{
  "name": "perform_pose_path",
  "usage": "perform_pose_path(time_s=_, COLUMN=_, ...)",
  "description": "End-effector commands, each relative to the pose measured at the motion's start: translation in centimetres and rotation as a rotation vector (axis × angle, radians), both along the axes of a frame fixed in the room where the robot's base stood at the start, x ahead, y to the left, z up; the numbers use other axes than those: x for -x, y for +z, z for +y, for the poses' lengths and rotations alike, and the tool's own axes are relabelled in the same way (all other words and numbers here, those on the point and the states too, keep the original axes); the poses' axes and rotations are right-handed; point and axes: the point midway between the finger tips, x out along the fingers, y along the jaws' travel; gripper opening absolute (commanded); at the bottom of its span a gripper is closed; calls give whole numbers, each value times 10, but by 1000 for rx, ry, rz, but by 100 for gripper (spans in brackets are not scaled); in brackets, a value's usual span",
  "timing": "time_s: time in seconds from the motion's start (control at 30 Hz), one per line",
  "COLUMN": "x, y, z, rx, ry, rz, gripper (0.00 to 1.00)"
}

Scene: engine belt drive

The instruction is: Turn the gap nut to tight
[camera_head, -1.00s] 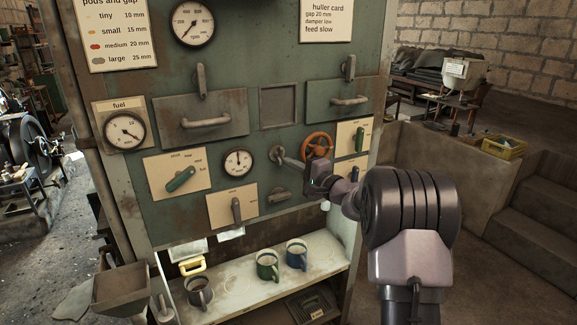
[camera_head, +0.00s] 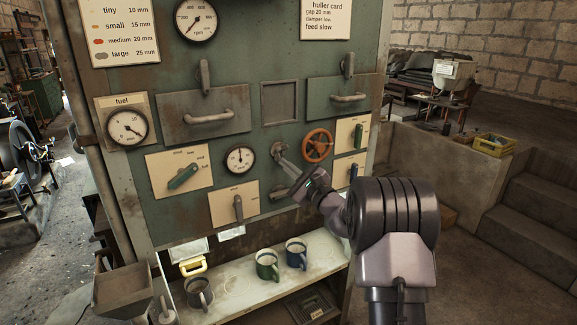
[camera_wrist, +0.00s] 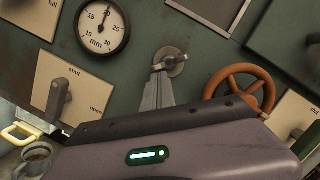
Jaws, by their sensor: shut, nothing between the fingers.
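The gap nut, which I take to be the small grey metal piece with a flat wing (camera_wrist: 172,60), is on the green panel beside the mm gauge (camera_wrist: 102,27). In the head view the nut (camera_head: 279,149) sits between that gauge (camera_head: 240,159) and the orange handwheel. My gripper (camera_wrist: 158,74) is shut and empty, its narrow fingertips at the nut's lower edge. I cannot tell whether they touch it. In the head view my gripper (camera_head: 284,161) reaches in from the lower right. The gauge needle points near 20.
The orange handwheel (camera_head: 317,145) is close to the right of my gripper. A grey latch (camera_head: 277,194) is just below. A shut/open lever (camera_wrist: 57,97) is at the left. Mugs (camera_head: 267,264) stand on the shelf underneath.

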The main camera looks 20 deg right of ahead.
Motion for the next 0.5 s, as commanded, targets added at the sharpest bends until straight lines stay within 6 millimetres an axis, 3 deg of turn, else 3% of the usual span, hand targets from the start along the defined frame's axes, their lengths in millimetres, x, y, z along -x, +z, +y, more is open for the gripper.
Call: perform_pose_path(time_s=0.5, x=1, y=5, z=15, rx=-460, ry=1, rz=40, gripper=0)
